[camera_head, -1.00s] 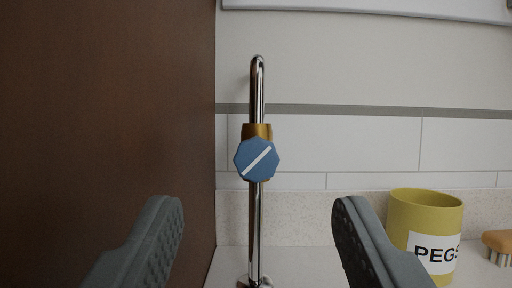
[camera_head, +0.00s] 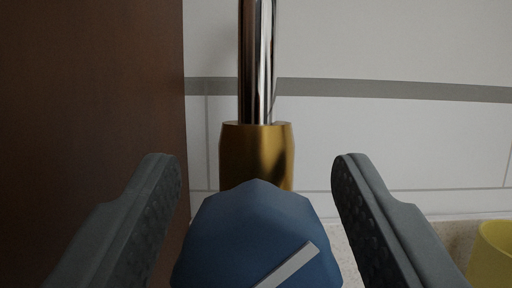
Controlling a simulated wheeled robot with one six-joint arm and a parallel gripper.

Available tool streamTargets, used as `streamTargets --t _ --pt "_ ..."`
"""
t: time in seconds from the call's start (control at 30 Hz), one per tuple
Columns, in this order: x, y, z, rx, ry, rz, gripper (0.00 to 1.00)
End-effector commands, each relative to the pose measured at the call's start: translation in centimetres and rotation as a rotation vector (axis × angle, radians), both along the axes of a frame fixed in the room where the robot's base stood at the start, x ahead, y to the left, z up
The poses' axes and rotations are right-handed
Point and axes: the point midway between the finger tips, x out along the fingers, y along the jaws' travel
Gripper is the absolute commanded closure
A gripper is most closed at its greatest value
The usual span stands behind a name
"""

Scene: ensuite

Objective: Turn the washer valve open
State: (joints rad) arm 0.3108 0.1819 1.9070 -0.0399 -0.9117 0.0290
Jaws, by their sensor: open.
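The washer valve has a blue faceted knob (camera_head: 250,225) with a pale diagonal bar (camera_head: 288,267) running from lower left to upper right. The knob sits in front of a brass valve body (camera_head: 256,150) on an upright chrome pipe (camera_head: 257,60). My gripper (camera_head: 255,170) is open, with one grey finger on each side of the knob. The knob appears low between the fingers, and its bottom is cut off by the picture edge. I cannot tell whether a finger touches it.
A dark brown panel (camera_head: 90,90) stands close on the left, beside my left finger. A white tiled wall (camera_head: 390,140) with a grey stripe is behind the pipe. Part of a yellow pot (camera_head: 494,258) shows at the lower right.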

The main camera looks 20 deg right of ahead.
Motion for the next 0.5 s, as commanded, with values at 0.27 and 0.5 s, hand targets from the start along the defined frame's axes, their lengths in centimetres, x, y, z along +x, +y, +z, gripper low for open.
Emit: streamTargets --t 0.27,0.5 --pt "0.41 -0.12 0.17 0.000 0.001 0.000 0.46" --pt "0.39 -0.12 0.16 0.000 0.000 0.000 0.75"
